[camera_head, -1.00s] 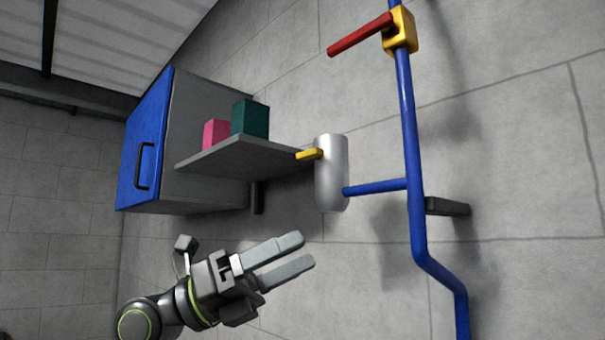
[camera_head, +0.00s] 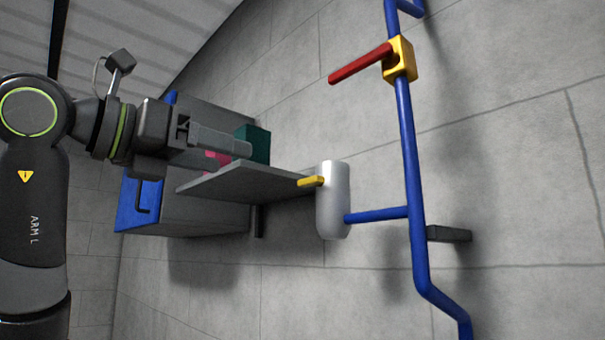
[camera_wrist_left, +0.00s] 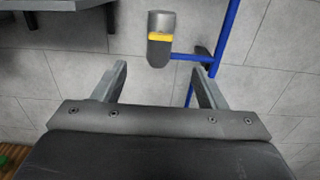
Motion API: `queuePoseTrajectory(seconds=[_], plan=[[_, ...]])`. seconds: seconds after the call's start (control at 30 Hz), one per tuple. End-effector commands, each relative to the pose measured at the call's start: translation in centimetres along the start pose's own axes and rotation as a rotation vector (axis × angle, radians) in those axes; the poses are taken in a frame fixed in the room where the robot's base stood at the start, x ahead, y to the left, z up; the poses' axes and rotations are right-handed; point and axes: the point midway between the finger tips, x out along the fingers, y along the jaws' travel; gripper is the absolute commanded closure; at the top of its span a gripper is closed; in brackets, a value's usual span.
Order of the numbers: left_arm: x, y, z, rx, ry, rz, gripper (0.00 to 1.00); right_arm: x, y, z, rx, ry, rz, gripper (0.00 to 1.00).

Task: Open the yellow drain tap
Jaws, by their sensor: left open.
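The yellow drain tap (camera_head: 311,182) is a short lever on the upper left of a silver cylinder (camera_head: 334,205), which joins a blue pipe. In the left wrist view the yellow tap (camera_wrist_left: 160,37) lies across the cylinder (camera_wrist_left: 160,55), beyond the fingertips and about midway between them. My left gripper (camera_head: 234,157) is open with nothing between its fingers. In the head view it is left of the tap, in front of the shelf and partly covering the pink block. It is apart from the tap. My right gripper is not in view.
A grey shelf (camera_head: 240,187) carries a pink block (camera_head: 214,160) and a teal block (camera_head: 254,144), beside a blue-fronted cabinet (camera_head: 135,218). A red lever (camera_head: 360,63) sits on a yellow valve body (camera_head: 399,58) on the blue pipe (camera_head: 409,150). The floor below the cylinder is clear.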

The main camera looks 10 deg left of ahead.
Motion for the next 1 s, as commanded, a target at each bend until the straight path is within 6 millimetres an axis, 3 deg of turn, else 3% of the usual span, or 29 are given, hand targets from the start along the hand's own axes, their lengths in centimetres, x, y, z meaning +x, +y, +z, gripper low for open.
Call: queuePoseTrajectory(seconds=[0.4,0.6,0.8,1.0], plan=[[9.3,-0.2,0.4,-0.002,0.004,-0.008,0.35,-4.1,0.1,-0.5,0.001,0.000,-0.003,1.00],[13.0,-0.2,0.3,-0.002,0.002,-0.006,0.35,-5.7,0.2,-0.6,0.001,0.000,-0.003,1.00],[15.0,-0.1,0.1,-0.001,0.001,-0.005,0.35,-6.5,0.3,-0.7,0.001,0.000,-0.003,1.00],[15.5,-0.1,0.0,0.000,-0.001,-0.003,0.35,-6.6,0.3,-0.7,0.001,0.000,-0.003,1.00]])
